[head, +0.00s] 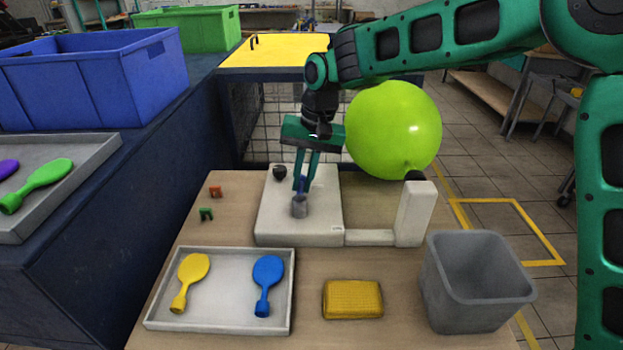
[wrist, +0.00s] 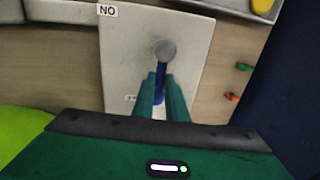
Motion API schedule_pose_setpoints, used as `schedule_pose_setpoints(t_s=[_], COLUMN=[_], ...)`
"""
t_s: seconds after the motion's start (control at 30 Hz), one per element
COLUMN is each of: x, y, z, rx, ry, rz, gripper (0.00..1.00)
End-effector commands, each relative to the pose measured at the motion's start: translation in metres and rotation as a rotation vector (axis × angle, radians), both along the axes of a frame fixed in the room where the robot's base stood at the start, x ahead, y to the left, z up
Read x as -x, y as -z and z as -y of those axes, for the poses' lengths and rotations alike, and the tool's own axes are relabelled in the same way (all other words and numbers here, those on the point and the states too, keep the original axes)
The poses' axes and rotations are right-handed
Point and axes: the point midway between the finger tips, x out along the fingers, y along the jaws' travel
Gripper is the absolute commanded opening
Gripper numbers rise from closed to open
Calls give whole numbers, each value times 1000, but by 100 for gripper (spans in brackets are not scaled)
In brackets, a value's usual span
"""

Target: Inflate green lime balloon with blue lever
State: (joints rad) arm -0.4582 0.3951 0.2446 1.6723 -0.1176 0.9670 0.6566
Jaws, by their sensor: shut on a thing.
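The lime green balloon (head: 393,130) is large and round, inflated on the nozzle post (head: 415,213) at the right of the white pump (head: 270,225). Its edge also shows at the left of the wrist view (wrist: 22,130). The blue lever (head: 301,186) rises from a grey cylinder (head: 299,207) on the pump. My gripper (head: 306,183) is shut on the lever from above; the fingers also show around it in the wrist view (wrist: 162,92). The fingers hide part of the lever.
A tray (head: 222,324) holds flat yellow (head: 193,277) and blue (head: 267,280) balloons. A yellow sponge (head: 352,299) and a grey bin (head: 478,290) stand at the front right. Small orange (head: 215,191) and green (head: 206,214) clips lie left of the pump.

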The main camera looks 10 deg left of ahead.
Motion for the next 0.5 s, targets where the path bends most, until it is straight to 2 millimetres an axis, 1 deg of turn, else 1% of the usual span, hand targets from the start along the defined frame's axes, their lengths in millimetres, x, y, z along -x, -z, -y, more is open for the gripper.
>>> schedule_pose_setpoints(t_s=[0.03,0.2,0.5], x=[-1,1,2], y=[-2,-2,-2], z=[-3,-9,-12], rx=[-4,-2,-1], ry=[-11,-37,-43], rz=[6,5,5], gripper=[0,0,0])
